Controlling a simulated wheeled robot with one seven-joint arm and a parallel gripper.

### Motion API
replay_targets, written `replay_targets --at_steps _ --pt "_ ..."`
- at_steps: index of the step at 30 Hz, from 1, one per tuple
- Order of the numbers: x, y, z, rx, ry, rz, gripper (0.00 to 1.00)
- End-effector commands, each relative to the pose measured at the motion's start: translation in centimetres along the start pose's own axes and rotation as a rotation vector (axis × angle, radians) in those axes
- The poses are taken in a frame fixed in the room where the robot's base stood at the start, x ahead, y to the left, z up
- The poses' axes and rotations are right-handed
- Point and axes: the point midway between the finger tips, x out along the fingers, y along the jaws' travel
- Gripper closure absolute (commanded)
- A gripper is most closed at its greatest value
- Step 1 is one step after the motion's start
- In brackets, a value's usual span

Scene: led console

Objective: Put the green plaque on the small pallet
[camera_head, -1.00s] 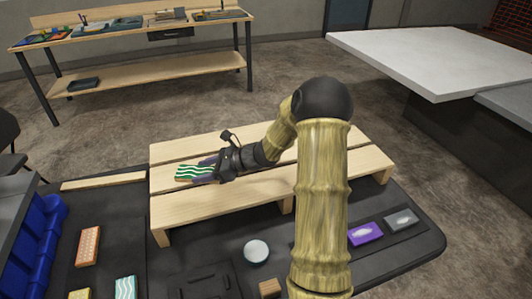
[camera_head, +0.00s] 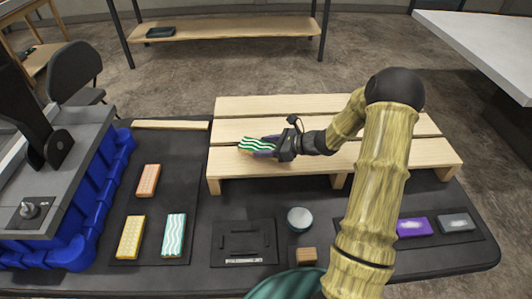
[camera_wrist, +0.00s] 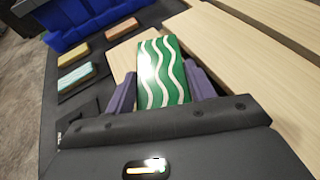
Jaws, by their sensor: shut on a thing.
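The green plaque (camera_head: 257,145), with white wavy stripes, is between the fingers of my gripper (camera_head: 264,146) at the left part of the small pallet. My gripper is shut on it. The small pallet (camera_head: 330,104) is pale slatted wood and stands on the dark table. In the wrist view the plaque (camera_wrist: 162,75) lies between the two purple fingers, with pallet slats (camera_wrist: 250,60) below and to the right. I cannot tell whether the plaque touches the slats.
An orange plaque (camera_head: 148,180), a yellow plaque (camera_head: 130,237) and a teal striped plaque (camera_head: 174,235) lie left of the pallet. A round bowl (camera_head: 300,219), a wooden block (camera_head: 306,254), a purple plaque (camera_head: 412,227) and a grey plaque (camera_head: 455,222) lie in front. Blue bins (camera_head: 100,200) stand at left.

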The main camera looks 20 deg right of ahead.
Motion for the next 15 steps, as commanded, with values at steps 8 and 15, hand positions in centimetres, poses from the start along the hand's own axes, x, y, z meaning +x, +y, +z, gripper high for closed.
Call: replay_targets --at_steps 8,15 --pt "1.3 0.1 -3.0 0.0 0.0 0.001 0.74" --pt "1.2 0.0 -3.0 -0.001 0.0 0.001 0.74"
